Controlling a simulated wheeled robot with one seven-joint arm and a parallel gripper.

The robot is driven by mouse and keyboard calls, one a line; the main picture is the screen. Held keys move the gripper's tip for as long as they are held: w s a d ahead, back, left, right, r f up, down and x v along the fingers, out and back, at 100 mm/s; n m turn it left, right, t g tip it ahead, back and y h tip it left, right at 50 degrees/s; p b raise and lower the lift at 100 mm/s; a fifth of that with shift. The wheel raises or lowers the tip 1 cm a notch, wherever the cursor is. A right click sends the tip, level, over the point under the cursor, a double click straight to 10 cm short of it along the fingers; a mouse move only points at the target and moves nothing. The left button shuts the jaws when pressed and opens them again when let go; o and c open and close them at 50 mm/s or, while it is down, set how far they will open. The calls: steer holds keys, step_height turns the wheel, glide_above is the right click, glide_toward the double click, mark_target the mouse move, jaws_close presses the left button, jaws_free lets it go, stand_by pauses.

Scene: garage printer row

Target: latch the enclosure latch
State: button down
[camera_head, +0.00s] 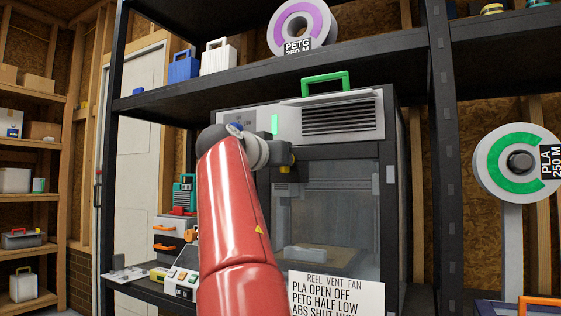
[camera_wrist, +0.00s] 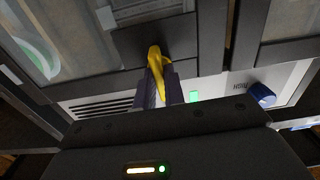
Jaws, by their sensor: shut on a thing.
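The enclosure (camera_head: 390,200) is a grey and black printer cabinet with a clear front door (camera_head: 345,225) and a vented top panel (camera_head: 340,118). The yellow enclosure latch (camera_wrist: 155,58) sits on the dark frame in the wrist view, its lever between the fingers of my gripper (camera_wrist: 158,88). My gripper is shut on it. In the head view a small yellow part shows by my gripper (camera_head: 284,160), at the door's upper left; my red arm hides much of the left side there. I cannot tell from these views whether the latch is engaged.
In the wrist view a blue knob (camera_wrist: 262,95) and a green light (camera_wrist: 194,97) lie close to my gripper. A paper sign (camera_head: 337,292) hangs at the lower front. A shelf (camera_head: 370,58) with a purple spool (camera_head: 320,22) runs above; a green spool (camera_head: 497,160) is at right.

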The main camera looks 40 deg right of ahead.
stand_by(0.4)
steer(key=c, duration=1.5)
jaws_free()
steer(key=b+v, duration=0.2)
steer(key=v, duration=0.6)
steer(key=shift+w+d+f, duration=0.1)
